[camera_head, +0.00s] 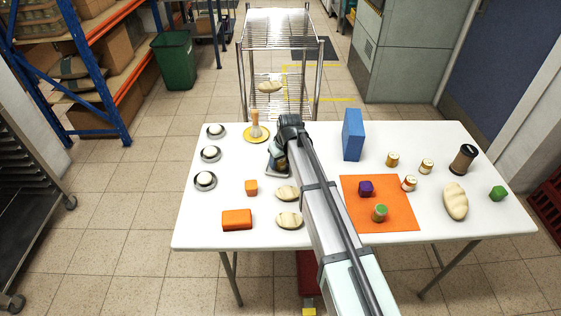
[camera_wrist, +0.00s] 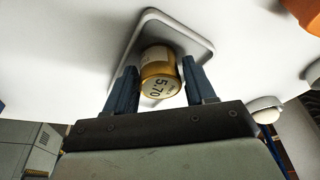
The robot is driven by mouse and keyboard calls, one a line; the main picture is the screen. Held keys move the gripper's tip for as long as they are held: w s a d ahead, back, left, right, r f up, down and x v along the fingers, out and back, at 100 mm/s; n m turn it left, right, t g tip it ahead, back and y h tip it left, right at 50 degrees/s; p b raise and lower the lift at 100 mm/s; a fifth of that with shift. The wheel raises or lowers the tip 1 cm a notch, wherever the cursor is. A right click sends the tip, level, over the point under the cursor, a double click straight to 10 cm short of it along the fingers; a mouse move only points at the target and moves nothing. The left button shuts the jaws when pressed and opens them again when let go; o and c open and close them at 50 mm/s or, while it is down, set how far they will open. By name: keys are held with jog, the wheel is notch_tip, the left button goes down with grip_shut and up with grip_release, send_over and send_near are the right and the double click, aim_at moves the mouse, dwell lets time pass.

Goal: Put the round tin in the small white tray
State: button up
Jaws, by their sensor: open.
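The round tin (camera_wrist: 161,75) is gold with a pale label, and its end marked 5.70 faces the wrist camera. In the wrist view it is inside the outline of the small white tray (camera_wrist: 203,42), which has a raised grey-edged rim. My gripper (camera_wrist: 163,82) is open, with one dark finger on each side of the tin. Whether a finger touches it I cannot tell. In the head view my gripper (camera_head: 285,150) is over the tray (camera_head: 271,168), which looks dark there and is partly covered by my arm.
Two pale loaves (camera_head: 288,220) lie in front. A blue block (camera_head: 353,135) stands to the right, behind an orange mat (camera_head: 405,222) with a purple cube and green-topped jar. Several small jars stand further right.

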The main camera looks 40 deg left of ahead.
jog(key=w+v, duration=0.1)
jog(key=v, duration=1)
jog(key=shift+s+r, duration=0.35)
jog(key=shift+s, duration=0.15)
